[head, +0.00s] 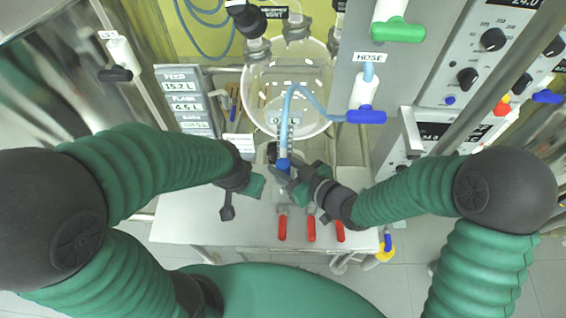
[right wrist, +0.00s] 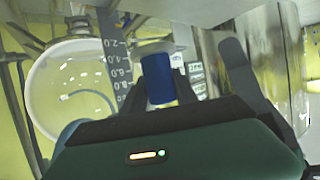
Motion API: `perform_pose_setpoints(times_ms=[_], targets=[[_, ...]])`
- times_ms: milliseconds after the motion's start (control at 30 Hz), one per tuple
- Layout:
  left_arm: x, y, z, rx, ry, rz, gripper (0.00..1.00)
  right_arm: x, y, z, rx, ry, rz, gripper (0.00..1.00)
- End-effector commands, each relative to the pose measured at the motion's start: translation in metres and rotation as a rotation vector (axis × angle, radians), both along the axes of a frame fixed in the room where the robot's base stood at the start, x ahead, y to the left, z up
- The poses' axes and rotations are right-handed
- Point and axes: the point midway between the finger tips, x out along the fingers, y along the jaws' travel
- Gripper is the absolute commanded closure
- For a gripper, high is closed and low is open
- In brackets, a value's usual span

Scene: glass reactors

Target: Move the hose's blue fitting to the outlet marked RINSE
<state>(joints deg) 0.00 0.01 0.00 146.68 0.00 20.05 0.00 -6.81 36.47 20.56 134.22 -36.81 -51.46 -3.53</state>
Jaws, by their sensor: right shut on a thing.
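The hose (head: 305,92) is light blue and loops down in front of the round glass vessel. Its blue fitting (head: 284,164) is at the lower end, above the front worktop. My right gripper (head: 290,177) is shut on the fitting. In the right wrist view the blue fitting (right wrist: 160,82) stands upright at the jaws. My left gripper (head: 250,186) is left of the fitting and apart from it; its jaws are too unclear to tell. Several outlets with red handles (head: 311,228) are at the worktop's front, just below the right gripper. I cannot read a RINSE label.
The glass vessel (head: 320,75) stands behind the grippers; it also shows in the right wrist view (right wrist: 40,90). A HOSE sign (head: 368,57) hangs above a blue-handled valve (head: 366,116). The worktop (head: 185,220) is bare at left. Control boxes (head: 470,90) stand at right.

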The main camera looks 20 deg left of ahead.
Motion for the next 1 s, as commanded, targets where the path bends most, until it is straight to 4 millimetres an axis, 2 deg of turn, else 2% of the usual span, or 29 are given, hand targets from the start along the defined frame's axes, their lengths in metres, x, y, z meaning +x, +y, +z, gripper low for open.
perform_pose_setpoints(times_ms=[500,1000], targets=[[0.000,0.000,0.028,0.000,0.000,0.000,0.64,0.000,0.001,0.032,0.002,-0.002,0.001,1.00],[0.000,0.000,0.029,0.000,0.000,0.000,0.64,0.000,0.001,0.034,0.001,-0.001,0.001,1.00]])
